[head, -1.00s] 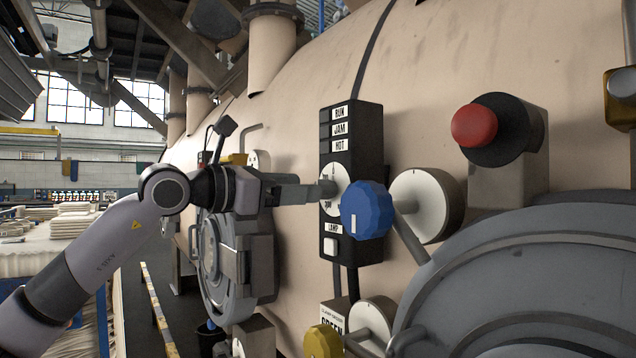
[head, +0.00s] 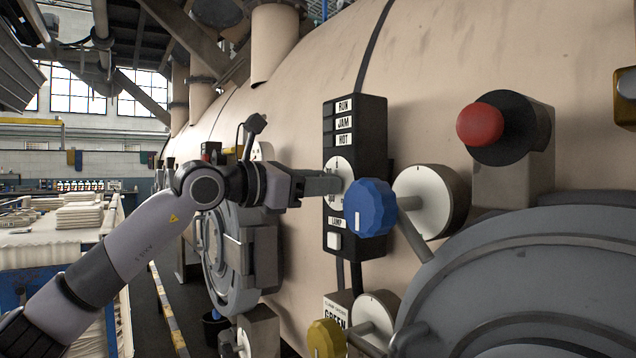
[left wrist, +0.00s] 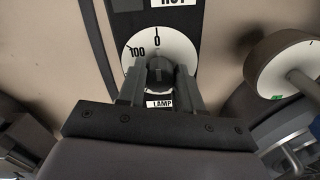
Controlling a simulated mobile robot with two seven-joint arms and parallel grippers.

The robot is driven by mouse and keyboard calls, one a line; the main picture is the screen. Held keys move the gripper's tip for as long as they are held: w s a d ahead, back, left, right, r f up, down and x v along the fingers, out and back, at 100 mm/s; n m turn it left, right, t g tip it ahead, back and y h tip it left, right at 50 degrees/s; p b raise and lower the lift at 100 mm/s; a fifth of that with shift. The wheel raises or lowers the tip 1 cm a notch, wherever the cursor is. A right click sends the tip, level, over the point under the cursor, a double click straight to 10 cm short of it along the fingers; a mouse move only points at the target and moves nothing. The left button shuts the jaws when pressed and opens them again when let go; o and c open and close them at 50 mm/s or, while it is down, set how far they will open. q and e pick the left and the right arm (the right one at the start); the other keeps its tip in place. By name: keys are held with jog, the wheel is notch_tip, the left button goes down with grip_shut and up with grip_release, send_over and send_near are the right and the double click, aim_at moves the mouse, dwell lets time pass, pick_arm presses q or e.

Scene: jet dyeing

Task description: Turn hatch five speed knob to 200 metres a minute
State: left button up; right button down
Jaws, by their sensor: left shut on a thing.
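The black control panel (head: 356,110) is on the beige vessel, with RUN, JAM, HOT and LAMP labels. Its white dial (head: 333,199) is partly hidden by my gripper and a blue knob. In the left wrist view the dial (left wrist: 130,58) shows 0 at the top and 100 to its left; its lower part is hidden. A small dark round knob (left wrist: 160,70) sits at the dial's middle, between my fingers. My left gripper (head: 340,185) reaches in from the left and is shut on this knob; the jaws also show in the left wrist view (left wrist: 160,80). My right gripper is not seen.
The faceted blue knob (head: 369,207) stands out close to the right of the dial, before a white disc (head: 425,180). A red button (head: 480,124) is further right. A yellow knob (head: 326,338) is below. A round grey hatch (head: 540,280) fills the lower right.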

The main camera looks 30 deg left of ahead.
pick_arm(q)
jog(key=shift+n, duration=0.3)
jog(key=n+b, duration=0.1)
jog(key=n, duration=0.5)
jog(key=n+b, duration=0.1)
jog(key=n, duration=1.2)
jog(key=shift+a+b, duration=0.25)
jog(key=shift+b, duration=0.15)
jog(key=o, duration=1)
jog(key=shift+f, duration=0.1)
jog(key=shift+o, duration=0.2)
